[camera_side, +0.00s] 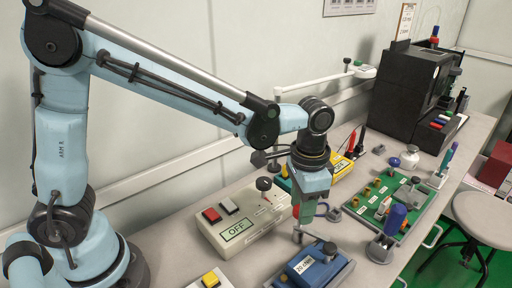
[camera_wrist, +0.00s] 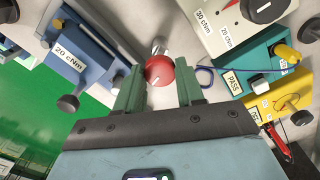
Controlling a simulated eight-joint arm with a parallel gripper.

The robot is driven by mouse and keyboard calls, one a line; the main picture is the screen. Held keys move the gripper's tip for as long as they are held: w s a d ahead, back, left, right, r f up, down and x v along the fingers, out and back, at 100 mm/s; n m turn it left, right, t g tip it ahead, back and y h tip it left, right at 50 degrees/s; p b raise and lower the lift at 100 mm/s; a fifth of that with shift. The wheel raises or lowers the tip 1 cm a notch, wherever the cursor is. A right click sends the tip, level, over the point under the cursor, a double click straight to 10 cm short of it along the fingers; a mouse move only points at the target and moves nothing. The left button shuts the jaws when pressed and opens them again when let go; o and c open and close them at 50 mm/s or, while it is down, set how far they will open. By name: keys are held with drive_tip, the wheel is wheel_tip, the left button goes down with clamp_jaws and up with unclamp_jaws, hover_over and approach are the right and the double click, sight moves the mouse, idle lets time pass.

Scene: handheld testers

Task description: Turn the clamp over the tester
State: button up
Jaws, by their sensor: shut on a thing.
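My gripper (camera_side: 304,212) points down over the bench beside the blue tester (camera_side: 322,270). In the wrist view, my gripper's green fingers (camera_wrist: 160,72) stand on both sides of a round red knob (camera_wrist: 158,73) with a white line on it, and are shut on it. Bright metal of the clamp (camera_wrist: 158,48) shows just beyond the knob; in the side view the clamp (camera_side: 302,236) stands below the fingers. The blue tester, labelled "20 cNm", lies left of the knob in the wrist view (camera_wrist: 92,68).
A cream tester (camera_side: 268,215) marked OFF stands left of my gripper. Teal (camera_wrist: 240,62) and yellow (camera_wrist: 285,98) testers show right of the fingers in the wrist view. A green board (camera_side: 388,200) with parts and a blue-handled clamp (camera_side: 394,222) lies right. A black machine (camera_side: 405,90) stands behind.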

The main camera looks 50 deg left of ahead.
drive_tip(key=shift+m, duration=1.6)
drive_tip(key=o, duration=1)
drive_tip(key=shift+o, duration=0.2)
drive_tip(key=shift+r, duration=0.1)
wheel_tip(320, 180, up, 12)
drive_tip(key=s+a+f+n+t, duration=0.3)
drive_tip(key=a+n, duration=0.1)
drive_tip(key=a, duration=0.3)
drive_tip(key=s+a+f+n+t, duration=0.3)
drive_tip(key=s+a+n+t, duration=0.1)
drive_tip(key=a, duration=0.4)
drive_tip(key=shift+s+f+n, duration=0.2)
drive_tip(key=shift+s+n, duration=0.1)
drive_tip(key=shift+n, duration=0.1)
